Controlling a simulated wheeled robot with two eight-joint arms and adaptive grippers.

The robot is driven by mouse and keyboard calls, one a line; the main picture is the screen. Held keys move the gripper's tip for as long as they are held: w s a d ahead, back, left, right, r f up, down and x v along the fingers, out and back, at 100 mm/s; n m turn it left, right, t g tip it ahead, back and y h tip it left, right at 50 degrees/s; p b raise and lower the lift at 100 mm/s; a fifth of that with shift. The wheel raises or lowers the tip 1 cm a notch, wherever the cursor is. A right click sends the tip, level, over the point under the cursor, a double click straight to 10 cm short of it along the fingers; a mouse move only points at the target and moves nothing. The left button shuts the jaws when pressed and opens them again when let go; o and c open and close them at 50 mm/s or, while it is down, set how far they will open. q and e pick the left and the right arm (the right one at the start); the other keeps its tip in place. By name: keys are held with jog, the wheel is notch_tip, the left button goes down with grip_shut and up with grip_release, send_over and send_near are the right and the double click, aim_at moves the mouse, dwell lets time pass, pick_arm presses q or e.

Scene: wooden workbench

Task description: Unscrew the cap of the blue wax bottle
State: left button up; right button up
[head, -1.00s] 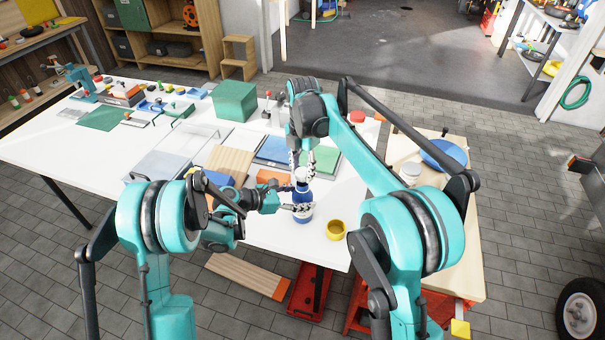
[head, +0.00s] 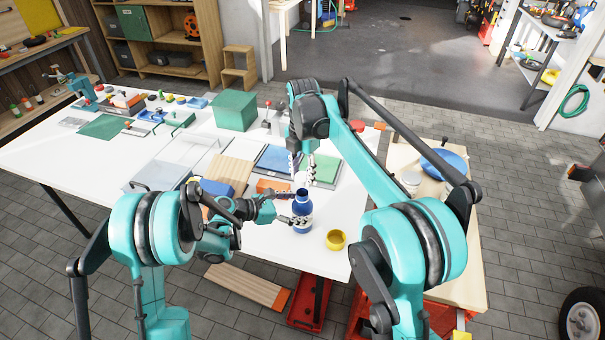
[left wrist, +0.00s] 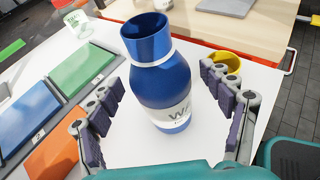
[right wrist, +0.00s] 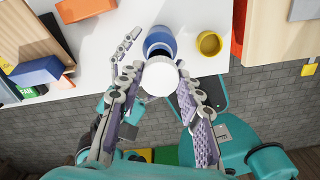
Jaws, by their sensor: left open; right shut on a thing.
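The blue wax bottle (head: 302,224) stands upright near the front edge of the white table. In the left wrist view the bottle (left wrist: 165,85) shows an open blue mouth with no cap on it and a pale ring below the neck. My left gripper (head: 289,207) is open, with its fingers (left wrist: 170,110) on either side of the bottle and gaps between. My right gripper (head: 301,170) is shut on the white cap (right wrist: 160,77), above the bottle. In the right wrist view the cap partly covers the bottle (right wrist: 160,40).
A yellow cup (head: 336,241) stands just right of the bottle. An orange block (head: 272,186), a blue panel (head: 277,159) and a green panel (head: 325,170) lie behind it. The table's front edge is close to the bottle.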

pick_arm(q)
jog(key=v, duration=1)
jog(key=shift+s+a, duration=0.2)
jog(key=shift+a, duration=0.15)
jog(key=shift+r, duration=0.1)
